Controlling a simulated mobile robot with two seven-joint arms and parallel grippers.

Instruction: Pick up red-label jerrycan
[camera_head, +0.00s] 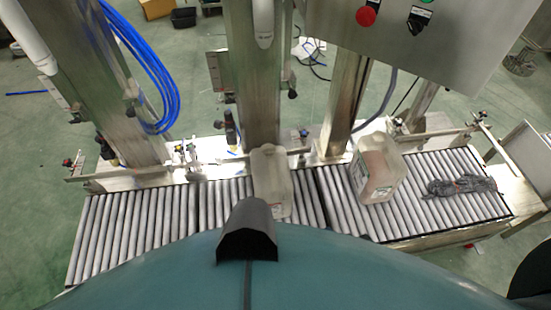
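Two translucent, pale jerrycans stand on the roller conveyor (150,220). One jerrycan (268,168) is near the middle, in front of a steel column, its lower part close behind the dark part of my own body. The other jerrycan (380,165) is to its right, turned at an angle, with a pinkish tint and a small label on its left face. The label's colour is too small to tell for sure, and no label is clear on the middle one. Neither of my grippers is in view.
A dark grey crumpled cloth or glove (462,186) lies on the conveyor's right end. Steel columns (252,80) and a control panel (420,40) with a red button rise behind the conveyor. A blue coiled hose (160,90) hangs at left. The conveyor's left rollers are clear.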

